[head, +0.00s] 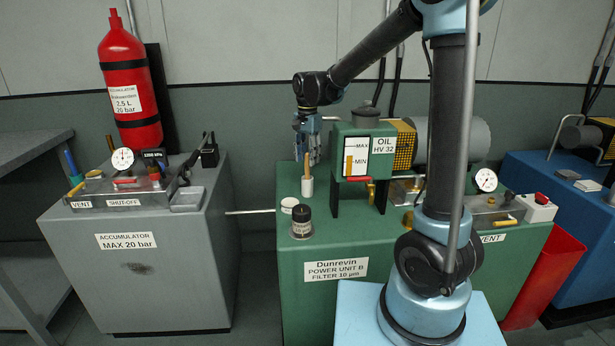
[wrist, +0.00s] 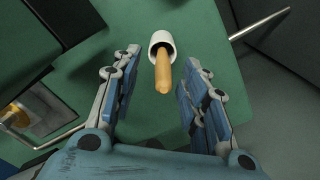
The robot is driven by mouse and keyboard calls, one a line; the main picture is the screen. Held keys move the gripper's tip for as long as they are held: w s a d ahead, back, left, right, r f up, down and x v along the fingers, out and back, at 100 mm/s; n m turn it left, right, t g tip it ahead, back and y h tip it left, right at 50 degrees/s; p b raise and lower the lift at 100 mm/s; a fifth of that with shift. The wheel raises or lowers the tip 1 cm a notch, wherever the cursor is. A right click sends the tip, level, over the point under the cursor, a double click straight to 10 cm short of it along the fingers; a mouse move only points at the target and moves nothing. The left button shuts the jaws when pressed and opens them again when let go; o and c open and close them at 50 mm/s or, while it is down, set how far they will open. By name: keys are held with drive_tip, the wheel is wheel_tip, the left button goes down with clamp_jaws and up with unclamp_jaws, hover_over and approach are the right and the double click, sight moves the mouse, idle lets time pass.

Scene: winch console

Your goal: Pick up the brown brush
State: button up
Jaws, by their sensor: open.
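The brown brush (head: 307,166) stands with its orange-brown handle upward in a small white cup (head: 307,187) on the green power unit top. Its lower end is hidden inside the cup. In the wrist view the handle (wrist: 163,75) points out of the cup (wrist: 162,40) toward my gripper (wrist: 161,66). My gripper is open, with one finger on each side of the handle and a visible gap on both sides. In the head view my gripper (head: 308,153) hangs downward at the handle, above the cup.
The oil tank (head: 357,143) with its level gauge stands close to the right of the cup. A grey accumulator cabinet (head: 140,263) stands across a gap to the left.

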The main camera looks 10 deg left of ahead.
sight(307, 166)
drive_tip(key=f, duration=0.4)
drive_tip(key=shift+w+a+f, duration=0.1)
drive_tip(key=shift+w+f, duration=0.2)
drive_tip(key=shift+f, duration=0.1)
clamp_jaws()
